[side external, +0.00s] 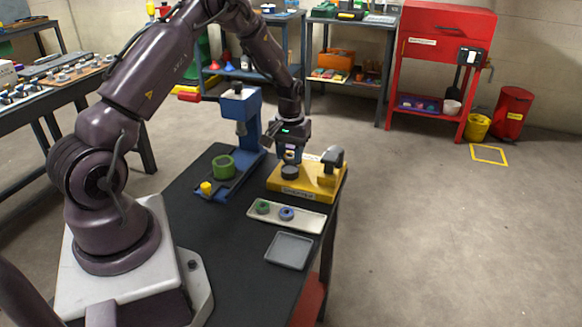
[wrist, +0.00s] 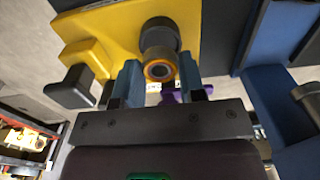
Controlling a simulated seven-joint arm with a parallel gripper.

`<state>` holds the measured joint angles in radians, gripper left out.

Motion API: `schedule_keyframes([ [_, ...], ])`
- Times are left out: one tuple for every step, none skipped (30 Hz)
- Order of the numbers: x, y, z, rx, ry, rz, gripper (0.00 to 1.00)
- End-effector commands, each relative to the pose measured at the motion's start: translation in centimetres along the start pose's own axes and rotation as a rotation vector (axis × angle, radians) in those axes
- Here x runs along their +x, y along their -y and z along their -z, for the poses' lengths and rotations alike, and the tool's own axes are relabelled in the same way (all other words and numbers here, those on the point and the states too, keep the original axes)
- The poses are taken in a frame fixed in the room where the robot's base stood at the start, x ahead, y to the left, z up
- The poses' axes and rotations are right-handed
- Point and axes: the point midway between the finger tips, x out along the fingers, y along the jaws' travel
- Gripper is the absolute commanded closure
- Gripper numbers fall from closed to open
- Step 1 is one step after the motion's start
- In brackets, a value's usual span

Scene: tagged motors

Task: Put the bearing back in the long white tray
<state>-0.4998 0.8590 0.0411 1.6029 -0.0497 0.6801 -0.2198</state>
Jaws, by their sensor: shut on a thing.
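The bearing (wrist: 158,68), a ring with an orange face and a dark hole, sits between the fingers of my gripper (wrist: 161,80) in the wrist view. My gripper (side external: 291,148) is shut on it, a little above the dark round post (side external: 289,172) of the yellow fixture (side external: 320,185). In the side view the bearing is small and partly hidden by the fingers. The long white tray (side external: 312,221) lies on the dark table in front of the fixture. It holds a green ring (side external: 263,207) and a blue ring (side external: 287,213).
A grey square tray (side external: 288,250) lies nearer on the table (side external: 225,255). A blue press (side external: 240,115) stands left of the fixture, with a green ring-shaped part (side external: 222,167) and a yellow knob (side external: 206,187) by its base. A dark block (side external: 334,157) rises at the fixture's right.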

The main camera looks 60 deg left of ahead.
Motion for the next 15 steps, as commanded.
schedule_keyframes([
  [0.0,0.0,0.0,0.000,0.000,0.000,0.83],
  [0.0,0.0,0.0,0.000,0.000,0.000,0.83],
  [0.0,0.0,0.0,0.000,0.000,0.000,0.83],
  [0.0,0.0,0.0,0.000,0.000,0.000,0.83],
  [0.0,0.0,0.0,0.000,0.000,0.000,0.83],
  [0.0,0.0,0.0,0.000,0.000,0.000,0.83],
  [-0.1,0.0,0.0,0.000,0.000,0.000,0.83],
  [-0.1,0.0,0.0,0.000,0.000,0.000,0.83],
  [-0.2,0.0,0.0,0.000,0.000,0.000,0.83],
  [-0.3,0.0,0.0,0.000,-0.001,0.000,0.83],
  [-0.4,0.0,0.0,0.000,-0.001,0.000,0.83],
  [-0.6,0.0,0.0,0.000,-0.001,0.000,0.83],
  [-0.8,0.0,0.0,0.000,-0.001,0.000,0.83],
  [-0.9,0.0,0.0,0.000,0.000,0.000,0.83],
  [-1.1,0.0,0.0,0.000,-0.001,0.000,0.83],
])
